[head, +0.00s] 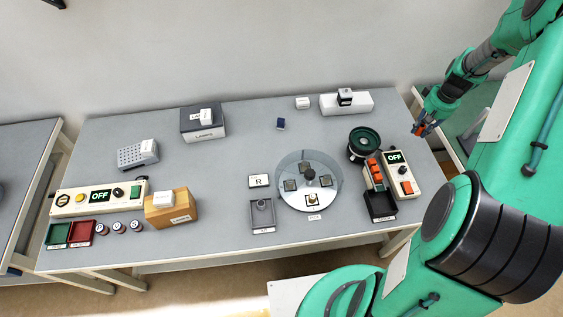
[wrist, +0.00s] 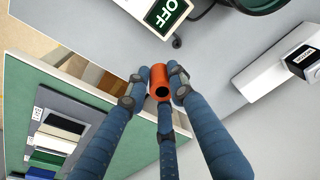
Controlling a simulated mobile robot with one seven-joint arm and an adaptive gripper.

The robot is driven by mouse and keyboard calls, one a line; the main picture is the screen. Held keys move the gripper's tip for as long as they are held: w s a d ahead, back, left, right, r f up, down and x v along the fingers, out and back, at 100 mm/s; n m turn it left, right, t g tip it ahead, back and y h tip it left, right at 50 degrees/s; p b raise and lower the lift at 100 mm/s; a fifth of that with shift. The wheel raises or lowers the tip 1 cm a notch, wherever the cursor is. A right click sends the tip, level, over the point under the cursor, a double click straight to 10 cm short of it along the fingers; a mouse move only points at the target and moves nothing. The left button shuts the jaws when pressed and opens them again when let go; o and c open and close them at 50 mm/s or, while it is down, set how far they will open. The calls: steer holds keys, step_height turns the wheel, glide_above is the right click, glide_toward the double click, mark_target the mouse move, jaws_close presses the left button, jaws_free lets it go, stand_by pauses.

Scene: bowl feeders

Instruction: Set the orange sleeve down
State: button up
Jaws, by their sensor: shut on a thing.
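My gripper (head: 421,130) hangs at the right end of the grey table in the head view. In the wrist view its blue fingers (wrist: 160,90) are closed around an orange sleeve (wrist: 159,75), a short tube with a dark round bore. The sleeve is held in the air and appears over or near the table's edge. In the head view it is a small orange spot, mostly hidden by the fingers. More orange pieces (head: 375,169) sit in a row on the track beside the dark green bowl feeder (head: 364,143).
A control box reading OFF (head: 399,178) stands near the bowl, with a black tray (head: 380,207) in front. A round glass dial (head: 309,184) is left of them.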

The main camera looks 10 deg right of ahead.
steer(key=w+a+n, duration=0.1)
steer(key=a, duration=0.6)
steer(key=w+a+n, duration=0.2)
steer(key=a, duration=0.4)
steer(key=w+a+n, duration=0.1)
steer(key=a, duration=0.6)
steer(key=shift+w+a+r+n+y+b, duration=0.2)
steer(key=shift+w+a+n+y+b, duration=0.1)
steer(key=shift+w+n, duration=0.1)
steer(key=s+a+n, duration=0.2)
steer(key=a+n, duration=0.3)
steer(key=a, duration=1.3)
steer(key=s+a+n, duration=0.2)
steer(key=s+a, duration=0.2)
steer(key=a, duration=0.3)
steer(key=s+a+n+g+b, duration=0.15)
steer(key=s+a, duration=0.25)
steer(key=a, duration=0.4)
steer(key=s+a+n, duration=0.3)
steer(key=s+a, duration=0.1)
steer(key=a, duration=0.3)
steer(key=shift+y, duration=0.3)
steer(key=f, duration=1)
steer(key=shift+s+a+f, duration=0.1)
steer(key=shift+s+a, duration=0.1)
steer(key=shift+s, duration=0.05)
steer(key=shift+w, duration=0.1)
